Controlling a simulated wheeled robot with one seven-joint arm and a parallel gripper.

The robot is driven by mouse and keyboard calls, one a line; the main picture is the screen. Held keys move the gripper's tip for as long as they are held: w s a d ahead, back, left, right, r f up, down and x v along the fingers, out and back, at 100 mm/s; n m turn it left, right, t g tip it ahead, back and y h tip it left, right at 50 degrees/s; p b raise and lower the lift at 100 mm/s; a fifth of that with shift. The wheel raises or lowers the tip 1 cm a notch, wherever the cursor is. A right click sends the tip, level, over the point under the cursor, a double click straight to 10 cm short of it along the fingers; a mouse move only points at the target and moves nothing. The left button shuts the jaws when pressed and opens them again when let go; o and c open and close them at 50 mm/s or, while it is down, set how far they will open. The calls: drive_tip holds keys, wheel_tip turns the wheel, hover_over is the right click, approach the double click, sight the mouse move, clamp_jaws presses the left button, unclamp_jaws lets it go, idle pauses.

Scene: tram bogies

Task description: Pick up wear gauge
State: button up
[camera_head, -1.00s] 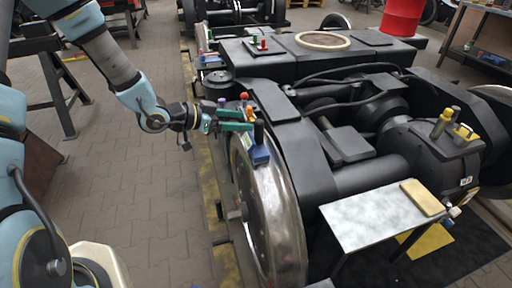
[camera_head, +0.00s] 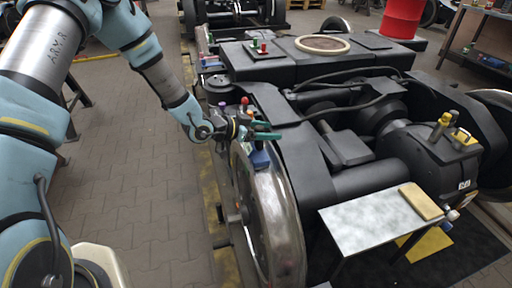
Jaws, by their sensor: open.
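The wear gauge appears to be the small blue block (camera_head: 260,159) that sits on top of the near wheel's rim. Its dark upright handle, clear a second earlier, is now mostly hidden by my gripper. My gripper (camera_head: 266,131), with green fingers, is open and comes in from the left just above the blue block. The fingers are at the height of the handle. I cannot tell whether the handle stands between them or whether they touch it.
The steel wheel (camera_head: 272,225) and black bogie frame (camera_head: 300,155) lie below and right of my gripper. Small coloured knobs show behind it, one red (camera_head: 245,101). A pale metal table (camera_head: 375,220) carries a tan block (camera_head: 421,201). The paved floor at left is open.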

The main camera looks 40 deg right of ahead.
clamp_jaws()
idle(0.5)
idle(0.8)
